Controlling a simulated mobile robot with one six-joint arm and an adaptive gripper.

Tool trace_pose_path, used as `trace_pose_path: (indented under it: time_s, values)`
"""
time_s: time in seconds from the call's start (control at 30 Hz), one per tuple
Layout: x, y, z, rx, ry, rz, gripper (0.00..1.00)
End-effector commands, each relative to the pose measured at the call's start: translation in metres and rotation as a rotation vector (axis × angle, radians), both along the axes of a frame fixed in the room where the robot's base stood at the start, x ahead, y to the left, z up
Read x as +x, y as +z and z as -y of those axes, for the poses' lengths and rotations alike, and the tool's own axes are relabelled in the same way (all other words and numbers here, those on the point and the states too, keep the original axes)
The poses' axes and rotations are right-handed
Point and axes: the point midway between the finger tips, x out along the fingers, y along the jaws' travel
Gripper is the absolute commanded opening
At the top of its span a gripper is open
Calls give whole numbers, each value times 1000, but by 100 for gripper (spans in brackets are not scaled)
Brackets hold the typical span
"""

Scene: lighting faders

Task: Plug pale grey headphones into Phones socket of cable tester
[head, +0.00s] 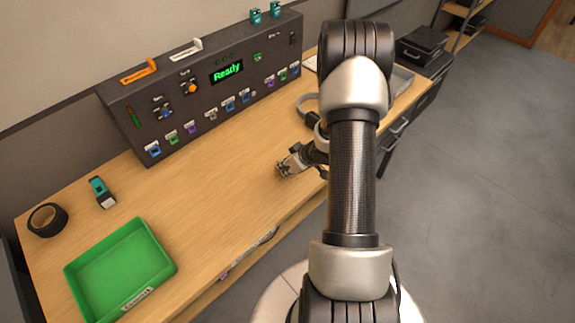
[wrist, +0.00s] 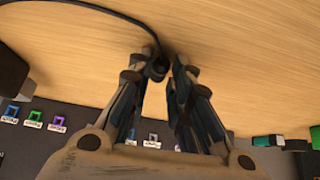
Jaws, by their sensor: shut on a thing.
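The cable tester (head: 205,100) is a dark sloped panel at the back of the bench, its green display reading "Ready". Small coloured sockets line its lower front; their labels are too small to tell which is Phones. The pale grey headphones (head: 307,104) lie on the bench right of the panel, partly hidden by my arm. My gripper (head: 283,170) is low over the bench in front of the tester, apart from it. In the wrist view my gripper (wrist: 165,68) is shut on a small black plug (wrist: 156,70), with a black cable (wrist: 135,18) running up from it.
A green tray (head: 120,268), a roll of black tape (head: 47,220) and a teal-and-black item (head: 101,192) occupy the bench's left part. Orange and white pieces (head: 140,75) sit on the tester's top. A grey tray (head: 400,78) stands at right. The bench's middle is clear.

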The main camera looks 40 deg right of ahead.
Motion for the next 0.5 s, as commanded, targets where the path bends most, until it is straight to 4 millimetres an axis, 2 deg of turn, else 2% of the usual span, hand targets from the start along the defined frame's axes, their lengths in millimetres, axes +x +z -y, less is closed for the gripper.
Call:
trace_pose_path:
  time_s: [0.17, 0.5]
  values:
    - [0, 2, 0, 0, 0, 0, 0]
    - [0, 27, 0, 0, 0, 0, 0]
